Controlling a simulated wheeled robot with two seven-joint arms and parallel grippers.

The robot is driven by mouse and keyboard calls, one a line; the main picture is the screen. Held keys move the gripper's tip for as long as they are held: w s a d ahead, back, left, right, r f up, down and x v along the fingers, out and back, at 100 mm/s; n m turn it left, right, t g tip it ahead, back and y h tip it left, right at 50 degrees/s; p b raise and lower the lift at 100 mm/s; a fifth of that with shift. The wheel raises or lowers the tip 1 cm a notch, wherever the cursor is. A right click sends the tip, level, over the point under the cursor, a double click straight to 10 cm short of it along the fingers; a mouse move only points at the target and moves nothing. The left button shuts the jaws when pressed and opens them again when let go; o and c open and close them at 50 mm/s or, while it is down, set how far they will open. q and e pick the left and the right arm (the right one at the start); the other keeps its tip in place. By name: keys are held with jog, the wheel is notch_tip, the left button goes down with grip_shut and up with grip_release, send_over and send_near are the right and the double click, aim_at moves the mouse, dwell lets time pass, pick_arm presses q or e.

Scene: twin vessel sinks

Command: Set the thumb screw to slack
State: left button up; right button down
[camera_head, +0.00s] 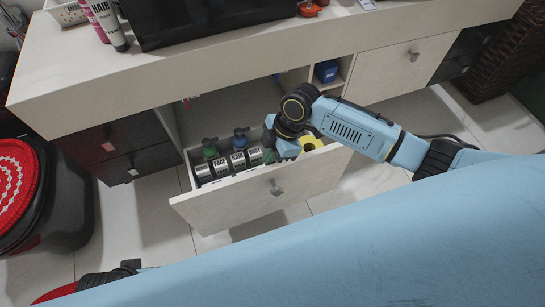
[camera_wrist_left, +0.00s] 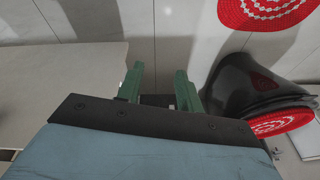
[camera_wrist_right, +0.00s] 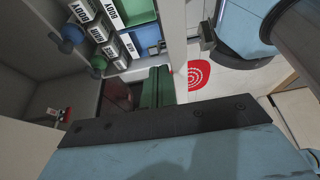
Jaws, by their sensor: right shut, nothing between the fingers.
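I cannot make out a thumb screw for certain in any view. My right gripper (camera_head: 271,152) is over the right end of the open drawer (camera_head: 262,196), beside the pump bottles. In the right wrist view its green fingers (camera_wrist_right: 158,86) are together and hold nothing. A small red and dark fitting (camera_wrist_right: 60,114) shows at the left of that view, apart from the fingers; its kind is unclear. My left gripper (camera_wrist_left: 160,84) is open and empty above the floor in the left wrist view.
Labelled pump bottles (camera_head: 238,159) stand in the drawer. A yellow piece (camera_head: 311,143) is at its right end. The counter (camera_head: 200,72) overhangs it, with a red object (camera_head: 310,9) on top. A black bin (camera_head: 68,205) stands at left.

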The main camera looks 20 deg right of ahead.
pick_arm(q)
jog(key=shift+d+r, duration=0.15)
jog(key=shift+r, duration=0.2)
pick_arm(e)
jog(key=shift+d+f, duration=0.2)
jog(key=shift+d, duration=0.1)
jog(key=shift+d+f+y, duration=0.3)
jog(key=shift+d+y, duration=0.1)
jog(key=shift+d, duration=0.1)
jog(key=shift+d+f+y, duration=0.15)
jog(key=shift+d+y, duration=0.15)
jog(key=shift+d, duration=0.15)
pick_arm(q)
jog(key=shift+a+f, duration=0.2)
jog(key=shift+f, duration=0.25)
pick_arm(e)
jog(key=shift+f, duration=0.1)
